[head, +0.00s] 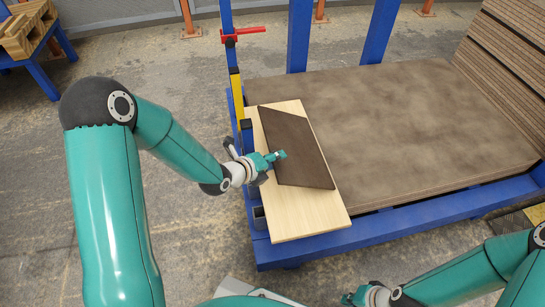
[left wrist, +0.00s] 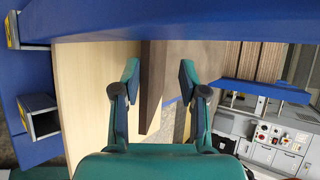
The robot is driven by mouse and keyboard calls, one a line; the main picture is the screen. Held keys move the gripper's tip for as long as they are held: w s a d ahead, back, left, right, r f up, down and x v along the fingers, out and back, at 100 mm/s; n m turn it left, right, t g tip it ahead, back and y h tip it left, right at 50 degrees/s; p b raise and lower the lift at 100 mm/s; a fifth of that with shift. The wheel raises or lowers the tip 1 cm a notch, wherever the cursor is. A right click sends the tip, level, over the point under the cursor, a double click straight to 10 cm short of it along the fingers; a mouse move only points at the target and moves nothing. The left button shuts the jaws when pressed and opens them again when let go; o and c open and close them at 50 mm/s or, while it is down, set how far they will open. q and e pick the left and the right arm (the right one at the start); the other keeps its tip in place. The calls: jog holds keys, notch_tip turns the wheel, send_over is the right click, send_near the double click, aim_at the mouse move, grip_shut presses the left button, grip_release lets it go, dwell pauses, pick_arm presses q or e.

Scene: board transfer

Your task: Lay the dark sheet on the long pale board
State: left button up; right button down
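The dark sheet (head: 302,152) is a flat brown panel over the right part of the long pale board (head: 300,217). The head view does not settle whether it rests flat on the board. My left gripper (head: 278,156) is at the sheet's left side. In the left wrist view the two fingers of my left gripper (left wrist: 158,78) stand apart, with the sheet (left wrist: 152,85) seen nearly edge-on between them and a gap on the right. The pale board (left wrist: 85,85) shows left of the fingers. My right gripper (head: 352,298) is low at the bottom edge, away from the board.
A large brown panel stack (head: 390,120) lies on a blue frame (head: 400,222) right of the board. More stacked panels (head: 510,55) lean at the far right. A blue post with a red clamp (head: 245,34) stands behind the board's far end.

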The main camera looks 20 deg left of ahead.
pick_arm(q)
jog(key=shift+s+r+g+y+p, duration=0.15)
jog(key=shift+g+y+p, duration=0.15)
jog(key=shift+g+p, duration=0.55)
jog(key=shift+r+g+y+p, duration=0.15)
jog(key=shift+g+y+p, duration=0.3)
jog(key=shift+p, duration=0.7)
jog(key=shift+s+r+g+y+p, duration=0.1)
jog(key=shift+r+g+y+p, duration=0.05)
jog(key=shift+g+p, duration=0.75)
jog(key=p, duration=0.5)
jog(key=shift+a+g, duration=0.1)
jog(key=shift+g, duration=0.2)
jog(key=shift+f+p, duration=0.1)
jog(key=shift+p, duration=0.65)
jog(key=shift+s, duration=0.15)
jog(key=s, duration=0.1)
jog(key=s+a+r, duration=0.1)
jog(key=shift+s, duration=0.3)
jog(key=shift+o, duration=0.3)
jog(key=o, duration=0.5)
